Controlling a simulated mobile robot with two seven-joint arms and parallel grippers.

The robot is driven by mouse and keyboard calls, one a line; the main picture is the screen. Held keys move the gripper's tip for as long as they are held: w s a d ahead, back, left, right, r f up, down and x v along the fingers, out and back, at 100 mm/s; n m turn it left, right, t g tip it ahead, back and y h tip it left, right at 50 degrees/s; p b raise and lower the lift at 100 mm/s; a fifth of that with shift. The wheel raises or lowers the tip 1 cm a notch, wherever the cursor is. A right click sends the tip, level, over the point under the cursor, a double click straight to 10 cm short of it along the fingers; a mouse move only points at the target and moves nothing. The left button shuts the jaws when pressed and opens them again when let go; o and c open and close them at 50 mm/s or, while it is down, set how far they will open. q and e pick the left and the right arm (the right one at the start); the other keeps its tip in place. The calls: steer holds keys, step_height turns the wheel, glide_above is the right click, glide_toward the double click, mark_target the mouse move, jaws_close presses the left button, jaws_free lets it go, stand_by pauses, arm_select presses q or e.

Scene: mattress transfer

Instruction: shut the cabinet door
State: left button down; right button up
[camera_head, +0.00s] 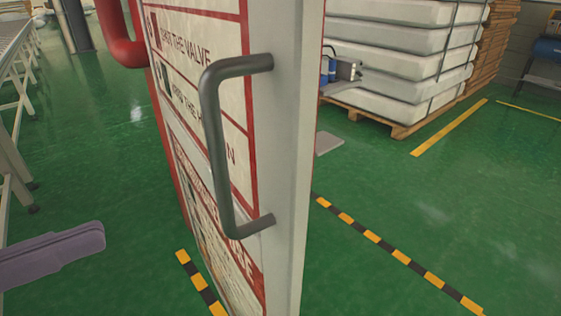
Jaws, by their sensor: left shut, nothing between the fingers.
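The cabinet door (290,150) stands upright in the middle of the camera_head view, seen nearly edge-on. Its left face carries red and black lettering and faces toward the left. A dark grey bar handle (216,150) is fixed to that face near the edge. Green floor shows on both sides of the door, and I cannot make out the cabinet body. My left gripper (100,238), purple-grey, comes in low from the left edge. It is shut and empty, apart from the door and left of the handle. My right gripper is not in view.
A red pipe (118,35) curves at the door's upper left. A metal-framed conveyor (15,90) stands at far left. White stacked mattresses (400,60) lie on a wooden pallet (400,125) behind right. Striped yellow-black tape (400,256) crosses the green floor, which is open at right.

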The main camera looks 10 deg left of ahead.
mark_target(247, 179)
arm_select(q)
steer(key=x, duration=1.2)
steer(key=shift+w+d+r, duration=0.1)
steer(key=shift+w+d, duration=0.45)
steer(key=shift+d, duration=0.1)
